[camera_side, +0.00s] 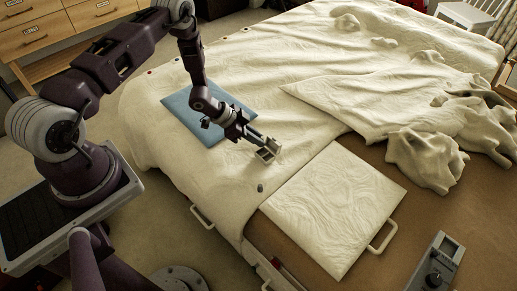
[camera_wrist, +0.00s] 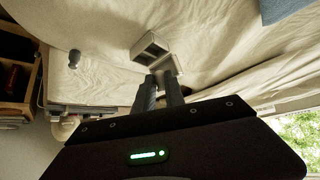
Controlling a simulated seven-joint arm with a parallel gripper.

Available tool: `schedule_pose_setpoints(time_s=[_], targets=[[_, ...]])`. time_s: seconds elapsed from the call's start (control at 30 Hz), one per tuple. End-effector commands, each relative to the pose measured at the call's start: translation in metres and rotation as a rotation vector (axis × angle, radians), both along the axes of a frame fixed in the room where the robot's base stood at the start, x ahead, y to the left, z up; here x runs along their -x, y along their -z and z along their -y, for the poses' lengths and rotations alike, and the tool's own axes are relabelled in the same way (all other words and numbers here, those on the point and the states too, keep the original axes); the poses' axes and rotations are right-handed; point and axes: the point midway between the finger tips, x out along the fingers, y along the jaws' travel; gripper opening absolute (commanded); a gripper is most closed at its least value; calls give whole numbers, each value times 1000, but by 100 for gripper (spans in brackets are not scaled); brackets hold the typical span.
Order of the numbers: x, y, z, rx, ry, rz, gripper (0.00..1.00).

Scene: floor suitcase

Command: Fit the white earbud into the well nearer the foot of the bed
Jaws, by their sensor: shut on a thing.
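A small pale case (camera_side: 268,154) stands open on the cream bedding; in the wrist view the case (camera_wrist: 149,45) shows dark recesses and a pale lid-like flap beside the fingers. My gripper (camera_side: 258,146) is right at the case, pointing down to it. In the wrist view its fingertips (camera_wrist: 163,78) are close together at the flap's edge. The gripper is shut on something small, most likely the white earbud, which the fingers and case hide. I cannot tell whether it touches a well. A small dark grey earbud-like piece (camera_side: 261,188) lies apart on the bedding, also in the wrist view (camera_wrist: 74,58).
A blue flat pad (camera_side: 225,107) lies on the bed behind my gripper. A cream padded panel (camera_side: 335,205) and a grey device (camera_side: 440,262) lie toward the front right. Rumpled bedding (camera_side: 425,155) rises at right. The bedding around the case is mostly clear.

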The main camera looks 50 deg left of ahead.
Motion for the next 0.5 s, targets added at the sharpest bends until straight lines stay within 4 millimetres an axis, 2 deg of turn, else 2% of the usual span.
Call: schedule_pose_setpoints(time_s=[0.1,0.2,0.5], targets=[[1,26,1,0,1,-1,0],[0,41,0,-1,-1,-2,0],[2,48,0,-3,-2,-7,0]])
